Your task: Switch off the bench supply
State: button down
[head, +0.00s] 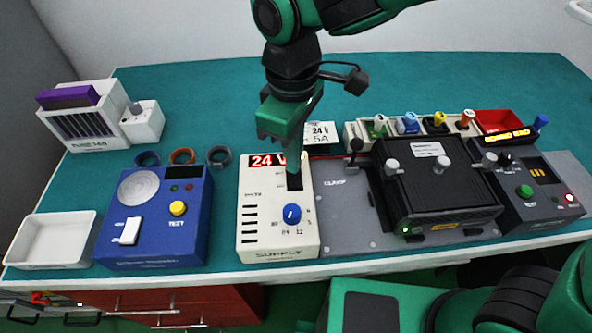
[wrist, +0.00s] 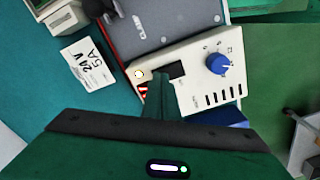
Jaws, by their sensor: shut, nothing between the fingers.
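The bench supply (head: 250,239) is a cream box marked SUPPLY near the front of the bench. Its red display (head: 266,160) is lit and reads 24 V. A blue knob (head: 292,214) sits on its face, and a black switch recess (head: 295,182) lies behind the knob. My gripper (head: 297,172) is shut and empty, pointing down at the recess. In the wrist view the fingertips (wrist: 161,80) are at the recess beside a small lit lamp (wrist: 139,74). The fingers hide part of the recess and display; I cannot tell whether they touch the switch.
A blue test box (head: 150,235) with a white rocker and yellow button stands left. A black unit (head: 440,195) on a grey clamp plate (head: 345,235) stands right. A white tray (head: 50,240) is far left.

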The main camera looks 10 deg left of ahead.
jog(key=shift+f, duration=0.15)
notch_tip(320, 180, up, 7)
dwell(1.0)
dwell(0.4)
